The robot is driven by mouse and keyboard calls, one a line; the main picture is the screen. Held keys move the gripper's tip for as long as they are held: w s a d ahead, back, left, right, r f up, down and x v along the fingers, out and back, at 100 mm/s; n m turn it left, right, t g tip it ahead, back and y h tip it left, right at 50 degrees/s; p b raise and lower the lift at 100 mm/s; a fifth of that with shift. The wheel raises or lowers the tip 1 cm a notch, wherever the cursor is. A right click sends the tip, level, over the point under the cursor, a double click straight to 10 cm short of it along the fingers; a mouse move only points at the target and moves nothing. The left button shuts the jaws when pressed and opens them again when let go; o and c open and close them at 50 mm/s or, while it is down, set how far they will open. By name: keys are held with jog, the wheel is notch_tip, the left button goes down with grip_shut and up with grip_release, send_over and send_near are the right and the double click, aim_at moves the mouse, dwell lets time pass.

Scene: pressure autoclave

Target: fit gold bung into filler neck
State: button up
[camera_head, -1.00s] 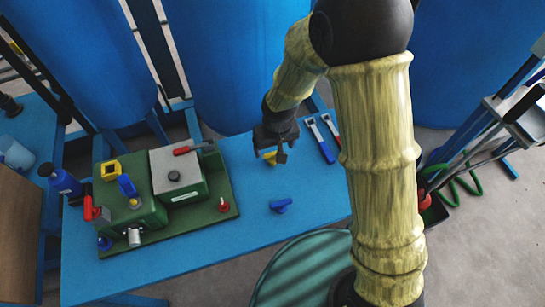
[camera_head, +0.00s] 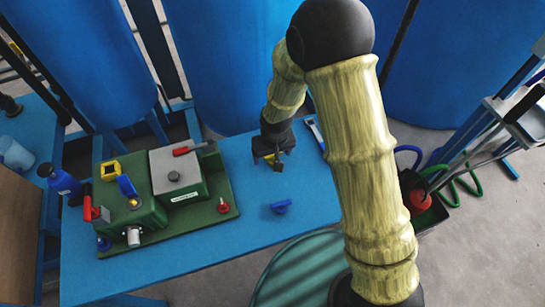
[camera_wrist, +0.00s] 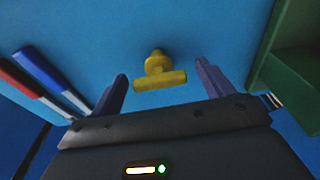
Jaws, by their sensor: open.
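The gold bung (camera_wrist: 160,68) lies on the blue table in the wrist view. It has a crossbar handle toward me and a round end pointing away. My gripper (camera_wrist: 161,84) is open, and its two fingers stand on either side of the bung with gaps at both sides. In the head view my gripper (camera_head: 273,160) is over the table right of the green machine (camera_head: 150,215), and a sliver of the bung shows beside its fingers. I cannot tell which opening on the machine is the filler neck. A blue T-shaped piece (camera_head: 281,206) lies on the table nearer the front.
A blue-handled tool (camera_wrist: 42,70) and a red-handled tool (camera_wrist: 20,82) lie left of my gripper in the wrist view. The green machine's base (camera_wrist: 295,80) is close on the right. A blue bottle (camera_head: 66,183) stands left of the machine. Tall blue tanks (camera_head: 232,60) stand behind the table.

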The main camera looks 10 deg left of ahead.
jog(key=c, duration=1.1)
jog(key=shift+r, duration=0.15)
notch_tip(320, 180, up, 10)
jog(key=shift+f+p, duration=0.1)
jog(key=shift+p, duration=0.35)
